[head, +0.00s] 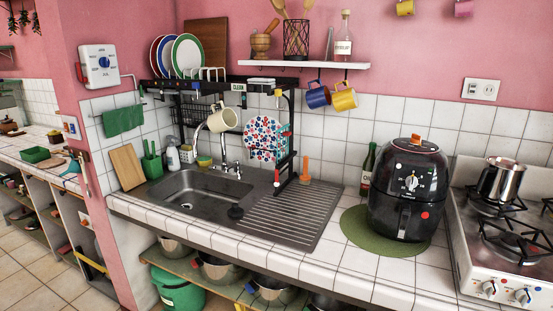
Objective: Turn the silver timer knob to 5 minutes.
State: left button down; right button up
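A black air fryer (405,205) stands on a round green mat (352,238) on the white tiled counter, at the right of the head view. A small silver knob (411,183) sits on its front dial, above the basket handle. The dial marks and the knob's exact setting are too small to read. An orange part (416,139) is on top of the fryer. Neither of my grippers is in view.
A gas stove (510,270) with a steel pot (501,180) is right of the fryer. A dark green bottle (368,170) stands close behind its left side. The sink (193,203) and drainboard (292,215) are to the left. Tiled counter (370,285) in front of the mat is clear.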

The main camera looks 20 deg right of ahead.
aim_at(411, 181)
jog(key=z, duration=1.35)
jog(key=i+j, duration=0.05)
